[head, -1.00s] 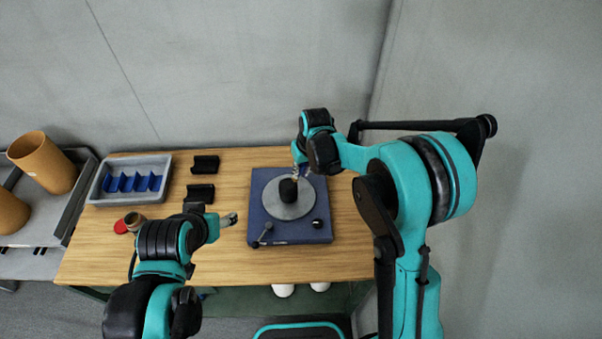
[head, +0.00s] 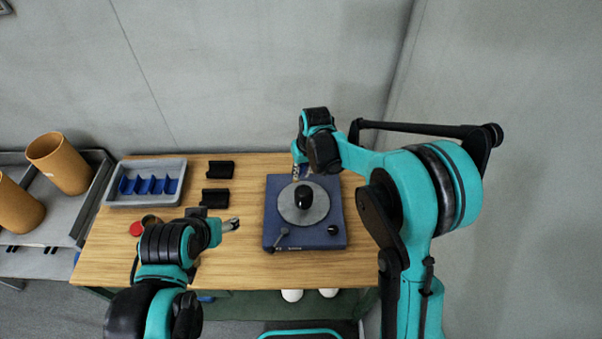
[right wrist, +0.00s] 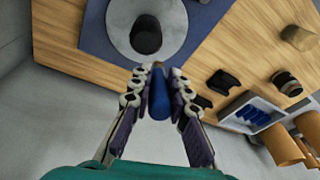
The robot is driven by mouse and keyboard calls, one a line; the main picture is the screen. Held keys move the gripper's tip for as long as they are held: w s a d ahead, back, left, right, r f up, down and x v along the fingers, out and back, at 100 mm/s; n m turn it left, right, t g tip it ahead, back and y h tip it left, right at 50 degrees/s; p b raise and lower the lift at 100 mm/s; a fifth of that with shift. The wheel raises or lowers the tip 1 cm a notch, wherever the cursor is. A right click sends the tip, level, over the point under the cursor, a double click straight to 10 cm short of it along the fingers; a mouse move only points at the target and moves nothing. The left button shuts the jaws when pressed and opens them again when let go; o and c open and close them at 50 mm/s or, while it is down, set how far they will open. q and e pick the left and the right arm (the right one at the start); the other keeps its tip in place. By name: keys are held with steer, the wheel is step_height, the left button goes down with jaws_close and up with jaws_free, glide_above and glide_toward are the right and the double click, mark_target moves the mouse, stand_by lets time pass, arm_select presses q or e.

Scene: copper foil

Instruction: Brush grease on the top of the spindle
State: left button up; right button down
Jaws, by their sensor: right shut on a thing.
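A blue turntable-like base (head: 318,240) with a round grey disc (head: 318,213) sits on the wooden table. A black upright piece (head: 303,196), seemingly the spindle, stands at the disc's middle; it also shows in the right wrist view (right wrist: 146,36). My right gripper (head: 296,172) is just behind and left of it, apart from it. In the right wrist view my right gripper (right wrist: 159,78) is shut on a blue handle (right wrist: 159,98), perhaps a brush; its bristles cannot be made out. My left gripper (head: 229,225) is left of the base; its jaw opening is unclear.
A grey tray (head: 112,198) with blue dividers stands at the back left. Two black holders (head: 219,169) lie beside it. A red disc (head: 136,229) and a small round jar (head: 151,220) are near my left wrist. Brown cylinders (head: 60,164) stand on a grey cart (head: 66,220).

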mark_target(301, 174)
steer(key=shift+a+r+p, duration=0.25)
steer(key=shift+r+p, duration=0.15)
steer(key=shift+r, duration=0.55)
steer(key=shift+d+r+p, duration=0.2)
steer(key=shift+r+p, duration=0.15)
steer(key=shift+r, duration=0.3)
steer(key=shift+a, duration=0.15)
steer(key=shift+s+f+b, duration=0.2)
steer(key=shift+f+b, duration=0.3)
steer(key=shift+b, duration=0.05)
steer(key=shift+r, duration=0.1)
